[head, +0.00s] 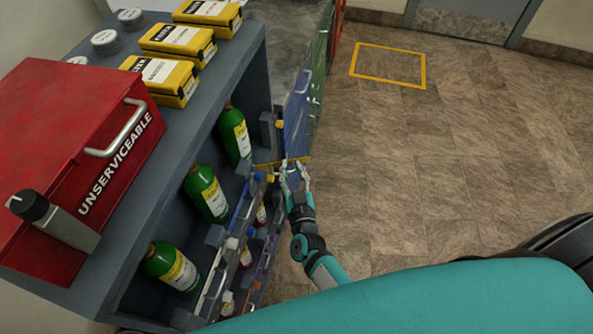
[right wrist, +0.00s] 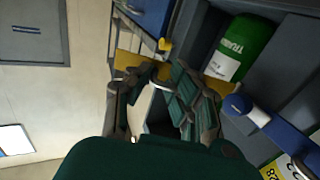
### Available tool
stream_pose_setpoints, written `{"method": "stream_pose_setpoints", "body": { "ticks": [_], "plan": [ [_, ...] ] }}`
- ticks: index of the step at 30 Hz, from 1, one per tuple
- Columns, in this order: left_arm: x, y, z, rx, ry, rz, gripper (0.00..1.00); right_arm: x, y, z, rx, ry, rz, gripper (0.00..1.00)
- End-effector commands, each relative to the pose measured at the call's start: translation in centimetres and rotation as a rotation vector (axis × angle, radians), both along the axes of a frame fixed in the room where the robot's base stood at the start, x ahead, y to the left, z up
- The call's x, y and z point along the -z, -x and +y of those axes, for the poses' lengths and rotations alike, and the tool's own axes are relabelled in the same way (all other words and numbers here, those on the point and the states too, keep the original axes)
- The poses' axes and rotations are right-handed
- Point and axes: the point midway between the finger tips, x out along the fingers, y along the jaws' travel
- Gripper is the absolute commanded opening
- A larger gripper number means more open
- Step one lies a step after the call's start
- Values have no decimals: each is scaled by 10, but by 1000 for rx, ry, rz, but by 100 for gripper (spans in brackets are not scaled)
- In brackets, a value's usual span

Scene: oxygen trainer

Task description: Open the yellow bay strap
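The yellow strap (head: 268,165) is a thin bar across the front of the upper bay at the rack's far end. It shows in the right wrist view as a yellow band behind the fingertips (right wrist: 128,62). My right gripper (head: 294,170) is at the outer end of this strap. Its two fingers are apart, with a gap between them in the right wrist view (right wrist: 155,88). A curved metallic piece (right wrist: 152,68) shows near the tips; I cannot tell whether the fingers touch it. The fingers hide part of the strap. My left gripper is not in view.
Green bottles (head: 208,194) lie in the grey rack (head: 240,75), with other straps (head: 235,228) across lower bays. A red box marked UNSERVICEABLE (head: 75,135) and yellow cases (head: 178,42) stand on top. A blue panel (head: 298,115) is beyond the gripper. Floor at right is clear.

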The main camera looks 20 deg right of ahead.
Motion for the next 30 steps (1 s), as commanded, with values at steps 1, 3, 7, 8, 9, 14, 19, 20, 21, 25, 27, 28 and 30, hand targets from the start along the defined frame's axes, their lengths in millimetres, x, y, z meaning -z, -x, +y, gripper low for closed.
{"method": "stream_pose_setpoints", "body": {
  "ticks": [1,3,7,8,9,14,19,20,21,25,27,28,30],
  "plan": [
    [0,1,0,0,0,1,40,1,0,20,-37,-8,11,0],
    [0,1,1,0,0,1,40,1,0,20,-37,-8,11,19],
    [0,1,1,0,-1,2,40,1,0,20,-38,-8,11,36],
    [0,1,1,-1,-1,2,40,1,0,20,-38,-8,11,40],
    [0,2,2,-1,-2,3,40,1,0,20,-38,-9,11,46],
    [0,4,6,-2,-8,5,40,1,0,20,-37,-8,10,67],
    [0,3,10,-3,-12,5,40,1,0,19,-37,-8,10,77],
    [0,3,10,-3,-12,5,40,1,0,19,-37,-8,10,77],
    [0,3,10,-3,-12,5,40,1,0,19,-37,-8,10,77],
    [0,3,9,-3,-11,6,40,1,0,19,-36,-8,10,77],
    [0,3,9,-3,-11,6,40,1,0,19,-36,-9,9,77],
    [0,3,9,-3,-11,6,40,1,0,19,-36,-8,10,77],
    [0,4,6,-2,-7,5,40,1,0,19,-36,-8,10,77]
  ]
}}
